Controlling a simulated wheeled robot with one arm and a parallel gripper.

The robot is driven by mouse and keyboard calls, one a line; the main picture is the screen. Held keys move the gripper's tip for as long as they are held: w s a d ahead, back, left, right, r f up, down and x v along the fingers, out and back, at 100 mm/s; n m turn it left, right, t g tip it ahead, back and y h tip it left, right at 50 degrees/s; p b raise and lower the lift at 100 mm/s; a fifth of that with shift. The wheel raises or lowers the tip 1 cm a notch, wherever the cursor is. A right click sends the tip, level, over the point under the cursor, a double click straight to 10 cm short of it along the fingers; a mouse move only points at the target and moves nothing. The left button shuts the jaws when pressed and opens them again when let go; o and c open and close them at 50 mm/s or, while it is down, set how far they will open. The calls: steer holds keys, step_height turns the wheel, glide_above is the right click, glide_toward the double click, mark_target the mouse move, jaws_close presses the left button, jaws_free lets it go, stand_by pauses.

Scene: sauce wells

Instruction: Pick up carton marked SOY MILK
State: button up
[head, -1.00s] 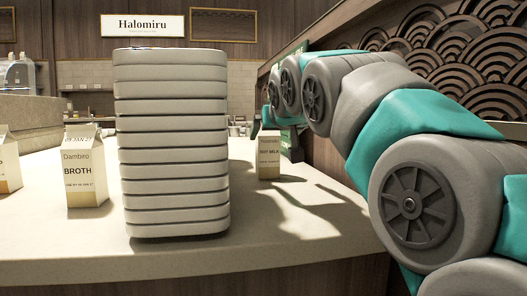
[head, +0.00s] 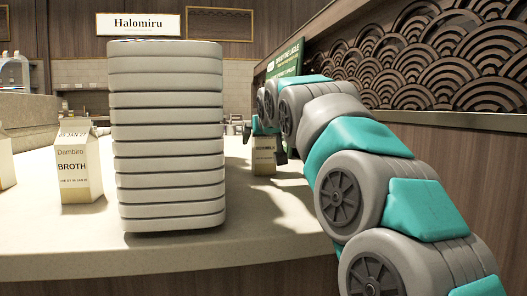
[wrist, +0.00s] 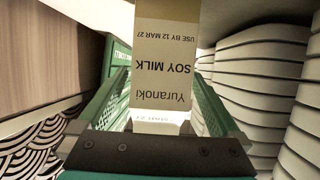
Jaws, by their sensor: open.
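The SOY MILK carton (head: 264,168) is small and cream and tan, and stands on the counter right of the white stack. In the wrist view the SOY MILK carton (wrist: 163,70) appears upside down, its printed face toward the camera. My gripper (head: 267,147) is at the carton's upper part in the head view, partly hidden by my arm. In the wrist view my gripper (wrist: 163,88) is open, with one green finger on each side of the carton. I cannot tell whether either finger touches it.
A tall white ribbed stack (head: 168,140) stands close on the carton's left. A BROTH carton (head: 78,175) is farther left, with part of another carton (head: 6,160) at the edge. A green sign (head: 287,60) and a patterned wall panel (head: 450,60) are at right.

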steer(key=shift+c, duration=0.4)
jaws_close()
stand_by(0.4)
